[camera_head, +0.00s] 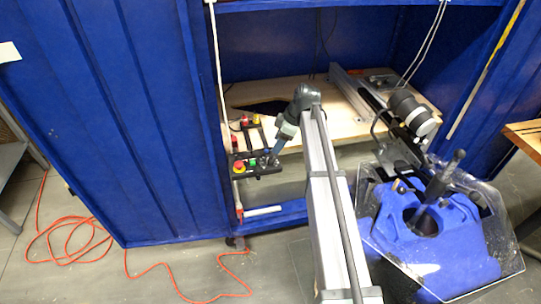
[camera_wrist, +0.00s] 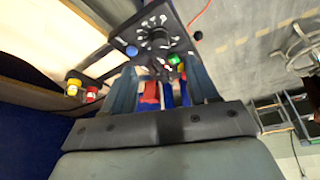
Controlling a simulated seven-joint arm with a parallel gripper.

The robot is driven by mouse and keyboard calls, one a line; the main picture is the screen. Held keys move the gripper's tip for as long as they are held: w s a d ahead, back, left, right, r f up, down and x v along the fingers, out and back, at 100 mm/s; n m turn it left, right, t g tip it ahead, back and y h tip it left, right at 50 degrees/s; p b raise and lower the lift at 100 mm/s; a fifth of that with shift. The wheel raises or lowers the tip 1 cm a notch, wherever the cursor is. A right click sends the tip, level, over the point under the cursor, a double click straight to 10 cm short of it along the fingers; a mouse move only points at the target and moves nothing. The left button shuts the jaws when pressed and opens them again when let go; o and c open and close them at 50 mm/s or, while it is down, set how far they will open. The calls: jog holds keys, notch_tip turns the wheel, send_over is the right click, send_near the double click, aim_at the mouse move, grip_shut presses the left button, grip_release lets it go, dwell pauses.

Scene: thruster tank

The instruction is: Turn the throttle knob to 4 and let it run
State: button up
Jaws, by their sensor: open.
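The black control panel (camera_head: 262,172) stands at the cabinet opening in the head view. In the wrist view the panel (camera_wrist: 178,22) carries a dark throttle knob (camera_wrist: 157,40) ringed by white marks. The knob's setting is too small to read. My gripper (camera_head: 272,155) is at the panel's right part in the head view. In the wrist view my gripper (camera_wrist: 163,72) has its fingers spread apart, pointing at the panel, with nothing seen held between them. Contact with the knob cannot be told.
A blue button (camera_wrist: 131,50) and a green button (camera_wrist: 174,59) sit close to the knob. A red-and-yellow stop button (camera_head: 239,167) is at the panel's left. A wooden board (camera_head: 345,120) lies inside the blue cabinet (camera_head: 150,110). A blue thruster tank (camera_head: 450,230) stands at right.

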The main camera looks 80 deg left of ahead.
aim_at(269, 158)
jog(key=x, duration=0.8)
jog(key=shift+f, duration=0.1)
jog(key=shift+c, duration=0.3)
jog(key=c, duration=0.9)
jog(key=shift+c, duration=0.2)
jog(key=shift+m, duration=0.3)
